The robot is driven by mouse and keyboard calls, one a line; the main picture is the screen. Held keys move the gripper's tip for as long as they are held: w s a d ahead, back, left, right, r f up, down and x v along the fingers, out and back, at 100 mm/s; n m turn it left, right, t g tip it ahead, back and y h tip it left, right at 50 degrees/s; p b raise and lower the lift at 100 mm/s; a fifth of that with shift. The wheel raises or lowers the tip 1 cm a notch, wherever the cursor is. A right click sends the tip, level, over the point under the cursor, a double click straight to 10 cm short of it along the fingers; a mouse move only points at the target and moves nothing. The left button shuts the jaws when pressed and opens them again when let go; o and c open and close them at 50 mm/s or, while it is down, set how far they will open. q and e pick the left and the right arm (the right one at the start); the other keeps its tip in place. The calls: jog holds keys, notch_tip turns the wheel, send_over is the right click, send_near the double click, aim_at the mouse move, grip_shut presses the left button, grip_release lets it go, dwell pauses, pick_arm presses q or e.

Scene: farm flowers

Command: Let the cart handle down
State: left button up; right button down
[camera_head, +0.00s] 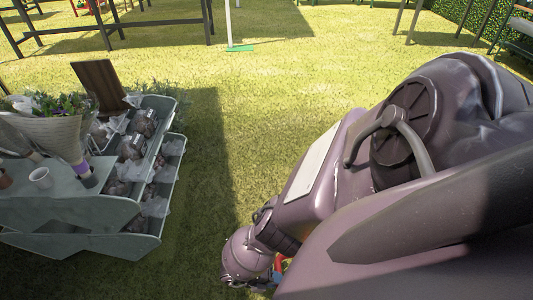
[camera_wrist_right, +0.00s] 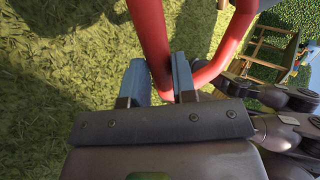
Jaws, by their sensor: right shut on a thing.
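The cart handle (camera_wrist_right: 153,40) is a red tube that bends in a U shape in the right wrist view. One stretch of it passes between the two blue fingers of my right gripper (camera_wrist_right: 160,78), which is shut on it. A further stretch of the handle rises toward the upper right of that view. In the head view only a small red piece of the handle (camera_head: 278,262) shows beside my right wrist, low in the middle. My right arm hides the rest of it there. The cart's body cannot be made out. My left gripper is not in view.
A grey-green flower stand (camera_head: 60,215) with tiered trays, a wrapped bouquet (camera_head: 50,135) and a white cup (camera_head: 40,178) is at the left. Grass (camera_head: 240,110) lies open between it and my right arm. Dark table frames stand at the back left.

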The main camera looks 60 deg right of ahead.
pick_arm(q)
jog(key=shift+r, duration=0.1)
pick_arm(e)
jog(key=shift+w+a, duration=0.1)
jog(key=shift+w, duration=0.3)
jog(key=c, duration=1.1)
grip_release()
jog(key=shift+o, duration=0.8)
jog(key=shift+s, duration=0.15)
pick_arm(q)
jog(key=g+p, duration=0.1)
jog(key=p, duration=0.1)
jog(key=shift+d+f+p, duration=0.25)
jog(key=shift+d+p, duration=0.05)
jog(key=shift+p, duration=0.05)
pick_arm(e)
jog(key=v, duration=1)
jog(key=shift+w+a+r, duration=0.2)
jog(key=shift+w, duration=0.1)
